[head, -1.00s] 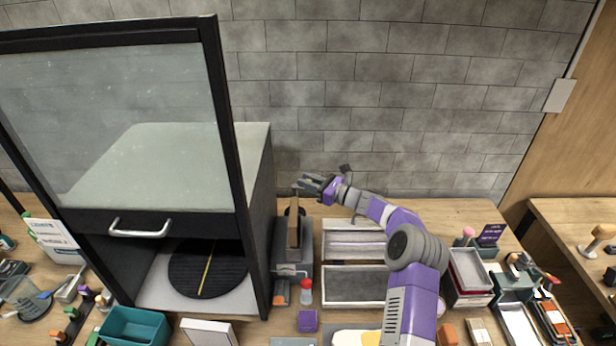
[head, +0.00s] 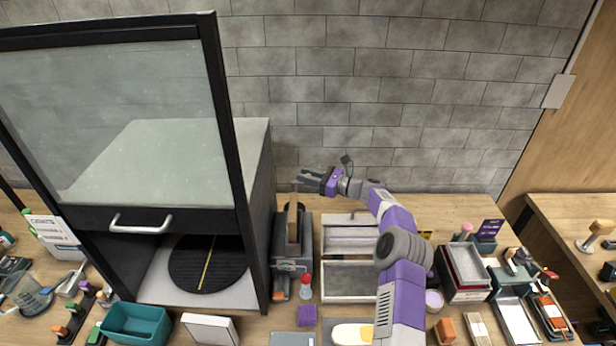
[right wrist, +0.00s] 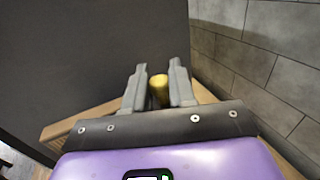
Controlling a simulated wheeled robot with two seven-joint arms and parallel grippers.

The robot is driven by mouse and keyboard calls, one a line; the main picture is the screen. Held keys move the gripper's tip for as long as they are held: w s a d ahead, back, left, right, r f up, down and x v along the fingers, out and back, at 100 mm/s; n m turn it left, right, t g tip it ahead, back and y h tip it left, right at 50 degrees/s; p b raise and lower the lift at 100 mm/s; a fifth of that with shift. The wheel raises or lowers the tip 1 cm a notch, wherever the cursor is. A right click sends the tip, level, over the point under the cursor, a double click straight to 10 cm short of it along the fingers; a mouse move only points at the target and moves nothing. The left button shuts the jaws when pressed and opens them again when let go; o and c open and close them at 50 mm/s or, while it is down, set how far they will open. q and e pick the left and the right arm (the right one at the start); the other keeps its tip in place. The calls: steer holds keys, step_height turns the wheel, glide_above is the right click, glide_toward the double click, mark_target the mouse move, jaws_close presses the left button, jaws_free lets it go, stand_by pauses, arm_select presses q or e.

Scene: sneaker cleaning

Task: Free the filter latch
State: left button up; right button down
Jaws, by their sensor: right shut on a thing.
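My right gripper (head: 303,175) is at the back, above the far end of a grey machine (head: 288,264) that stands beside the dark cabinet. A narrow wooden-brown panel (head: 293,222) stands upright on this machine. In the right wrist view, my right gripper (right wrist: 157,85) has its two grey fingers on either side of a small yellow, brass-like knob (right wrist: 158,87) and is shut on it. The knob looks like the filter latch, but its mount is hidden. My left gripper is not in view.
The dark cabinet (head: 258,200) with a raised glass door (head: 120,120) stands close on the left. The grey block wall (head: 400,110) is just behind. Open trays (head: 350,262) lie right of the machine. A teal bin (head: 135,322) is at the front left.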

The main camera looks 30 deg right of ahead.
steer(key=c, duration=1)
jaws_free()
steer(key=v, duration=0.7)
steer(key=shift+s+d+b, duration=0.2)
steer(key=shift+s+b, duration=0.05)
steer(key=shift+b, duration=0.15)
steer(key=shift+r, duration=0.15)
